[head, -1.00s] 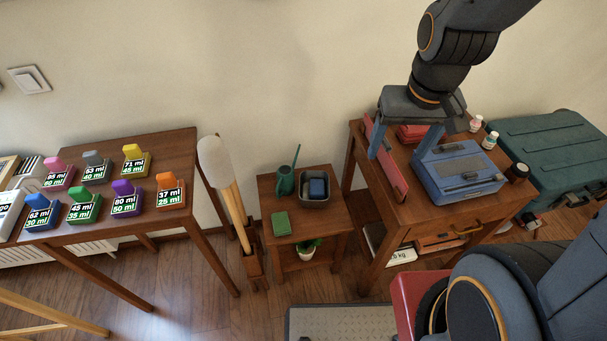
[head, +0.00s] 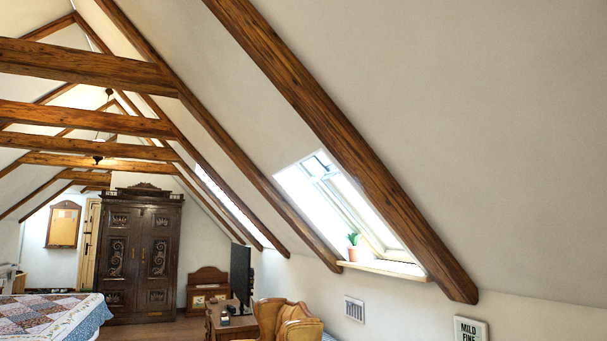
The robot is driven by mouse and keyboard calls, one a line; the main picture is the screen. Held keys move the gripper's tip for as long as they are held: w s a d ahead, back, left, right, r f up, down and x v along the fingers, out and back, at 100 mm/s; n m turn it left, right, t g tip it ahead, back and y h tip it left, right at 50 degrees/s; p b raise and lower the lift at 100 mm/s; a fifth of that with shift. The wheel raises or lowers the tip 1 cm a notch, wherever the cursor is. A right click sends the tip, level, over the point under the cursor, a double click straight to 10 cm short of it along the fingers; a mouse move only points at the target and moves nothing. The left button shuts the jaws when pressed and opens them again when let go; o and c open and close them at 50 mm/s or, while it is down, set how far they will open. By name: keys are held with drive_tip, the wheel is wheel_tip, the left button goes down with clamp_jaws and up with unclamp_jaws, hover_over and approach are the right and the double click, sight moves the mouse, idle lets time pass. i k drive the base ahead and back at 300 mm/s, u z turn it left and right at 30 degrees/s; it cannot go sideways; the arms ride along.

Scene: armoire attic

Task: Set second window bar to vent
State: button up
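A roof window (head: 345,200) is set in the sloped ceiling right of centre in the head view, between two wooden beams. A small fitting (head: 319,166), perhaps its bar, shows near the window's top; its setting is too small to tell. A second bright roof window (head: 222,198) lies farther off to the left, partly hidden behind a beam, and no bar can be made out on it. My gripper is not in view.
A plant (head: 353,240) stands on the sill (head: 385,268) under the nearer window. Below are an armchair (head: 288,320), a desk (head: 228,323) and a dark screen (head: 241,275). A dark armoire (head: 140,255) stands at the far end, and a bed (head: 50,312) at left.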

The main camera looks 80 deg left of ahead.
sight(313, 165)
drive_tip(key=u, duration=0.05)
drive_tip(key=k, duration=0.1)
drive_tip(key=u, duration=3.65)
drive_tip(key=k, duration=1.05)
drive_tip(key=z, duration=0.95)
drive_tip(key=i, duration=1)
drive_tip(key=u, duration=0.05)
